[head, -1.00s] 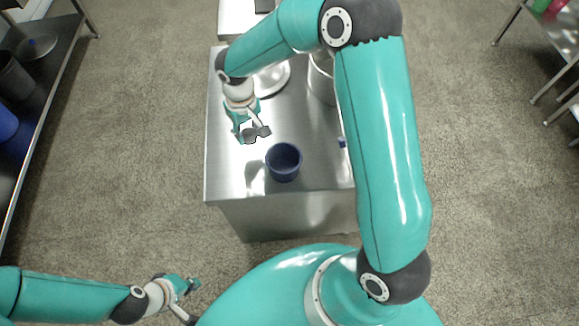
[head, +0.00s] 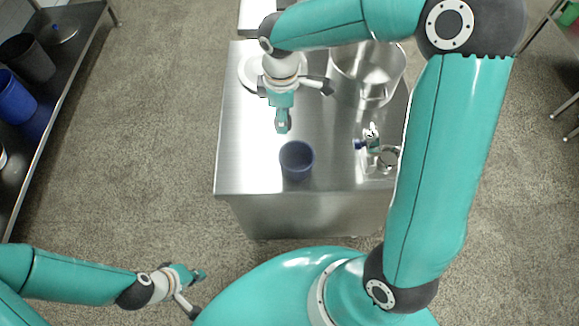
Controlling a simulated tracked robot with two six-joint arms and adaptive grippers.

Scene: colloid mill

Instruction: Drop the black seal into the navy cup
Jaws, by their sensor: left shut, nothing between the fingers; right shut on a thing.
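The navy cup (head: 297,162) stands upright and open on the steel table, near its front edge. My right gripper (head: 283,127) is just behind the cup, pointing down with its tips above the table and a little left of the cup's middle. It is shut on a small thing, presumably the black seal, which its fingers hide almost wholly. My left gripper (head: 201,274) is low at the left, off the table, shut and empty.
A steel pot (head: 368,72) and a white plate (head: 247,72) stand behind on the steel table (head: 245,165). A small valve-like fitting (head: 372,140) is right of the cup. A dark shelf (head: 60,100) at far left holds a blue container (head: 17,97).

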